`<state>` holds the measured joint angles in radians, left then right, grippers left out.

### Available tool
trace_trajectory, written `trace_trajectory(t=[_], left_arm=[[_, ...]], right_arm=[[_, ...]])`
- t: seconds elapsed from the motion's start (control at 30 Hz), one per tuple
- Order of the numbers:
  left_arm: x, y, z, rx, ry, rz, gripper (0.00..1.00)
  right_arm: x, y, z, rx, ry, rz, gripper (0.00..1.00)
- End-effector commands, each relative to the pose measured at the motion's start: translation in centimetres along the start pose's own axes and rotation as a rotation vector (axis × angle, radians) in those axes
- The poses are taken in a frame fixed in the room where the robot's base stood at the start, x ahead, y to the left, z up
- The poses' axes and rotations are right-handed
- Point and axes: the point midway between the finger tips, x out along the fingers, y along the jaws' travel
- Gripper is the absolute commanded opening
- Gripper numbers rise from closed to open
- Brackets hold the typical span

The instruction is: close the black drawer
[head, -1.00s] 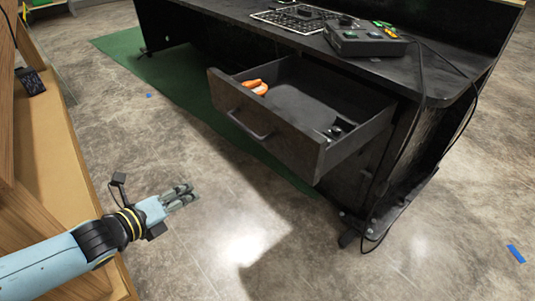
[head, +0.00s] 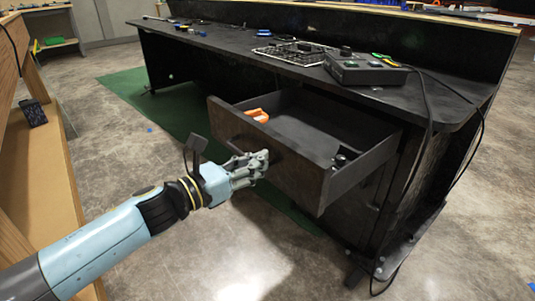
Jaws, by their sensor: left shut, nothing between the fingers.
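The black drawer (head: 301,174) is pulled out from under the right part of the black desk. Its front panel faces me, and an orange object (head: 257,115) and a small dark object (head: 343,156) lie inside. My left gripper (head: 262,163) is shut and empty. It is in front of the drawer's front panel and covers part of the handle. I cannot tell whether it touches the panel. My right gripper is out of view.
The black desk (head: 224,40) carries a button console (head: 366,70) and a metal grid. Black cables hang at the desk's right side. A wooden shelf (head: 43,165) stands at the left. A green mat (head: 135,88) lies under the desk, and the floor in front is clear.

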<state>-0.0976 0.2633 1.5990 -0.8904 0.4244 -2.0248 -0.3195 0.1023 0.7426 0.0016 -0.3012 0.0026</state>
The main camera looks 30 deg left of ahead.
Motion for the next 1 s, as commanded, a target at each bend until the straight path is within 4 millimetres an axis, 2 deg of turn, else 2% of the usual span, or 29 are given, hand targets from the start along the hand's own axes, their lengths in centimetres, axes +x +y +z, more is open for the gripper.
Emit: trace_trajectory(t=[0.1, 0.2, 0.77, 1.0], left_arm=[[1.8, 0.0, 0.1, -0.001, -0.002, 0.001, 0.00], [2.6, 0.1, 0.0, 0.000, 0.000, 0.001, 0.00], [3.4, 0.0, -0.1, -0.001, 0.001, 0.001, 0.00], [5.9, 0.0, -0.1, -0.002, -0.002, 0.001, 0.00]], right_arm=[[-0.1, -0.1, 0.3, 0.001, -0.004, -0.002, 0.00], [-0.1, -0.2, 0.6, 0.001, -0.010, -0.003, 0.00], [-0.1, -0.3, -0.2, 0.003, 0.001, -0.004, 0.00], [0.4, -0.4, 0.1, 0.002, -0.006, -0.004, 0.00]])
